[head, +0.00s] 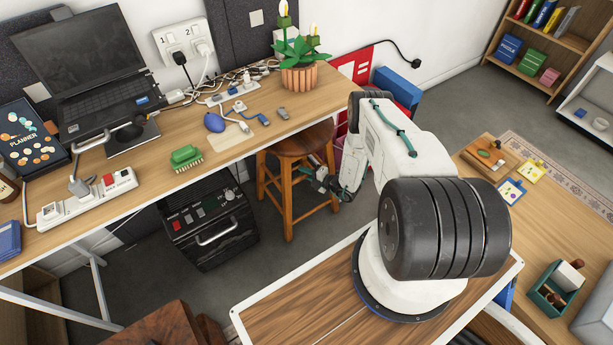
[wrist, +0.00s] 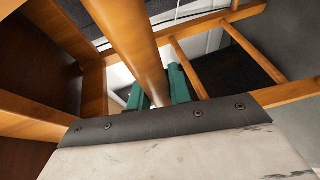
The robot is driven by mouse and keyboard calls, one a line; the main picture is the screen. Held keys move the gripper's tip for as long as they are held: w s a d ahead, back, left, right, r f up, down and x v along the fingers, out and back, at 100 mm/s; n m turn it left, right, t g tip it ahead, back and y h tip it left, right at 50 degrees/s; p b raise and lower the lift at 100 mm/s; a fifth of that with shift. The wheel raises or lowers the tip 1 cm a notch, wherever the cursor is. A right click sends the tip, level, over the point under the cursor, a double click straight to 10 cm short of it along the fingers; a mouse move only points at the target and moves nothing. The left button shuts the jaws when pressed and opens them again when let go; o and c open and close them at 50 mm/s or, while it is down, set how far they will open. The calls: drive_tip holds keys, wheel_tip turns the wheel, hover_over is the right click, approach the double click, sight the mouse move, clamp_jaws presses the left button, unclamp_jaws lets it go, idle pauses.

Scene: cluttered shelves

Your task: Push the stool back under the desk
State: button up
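The wooden stool (head: 288,185), with a round brown seat, stands upright at the front edge of the desk (head: 150,135), with part of its seat below the desktop's edge. My gripper (head: 328,184) is low beside the stool's right-hand legs, below seat height. In the wrist view a stool leg (wrist: 130,35) runs down between my green fingers (wrist: 157,90), with rungs on both sides. The fingers lie close on either side of the leg. I cannot tell whether they press on it, as the leg and the gripper's cover hide the tips.
A black box with a handle (head: 208,220) stands on the floor left of the stool. A red board (head: 352,68) and a blue box (head: 397,86) stand by the wall behind. A second table (head: 490,225) is at right. Grey floor shows around the stool.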

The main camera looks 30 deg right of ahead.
drive_tip(key=o, duration=0.4)
drive_tip(key=v, duration=0.8)
idle(0.4)
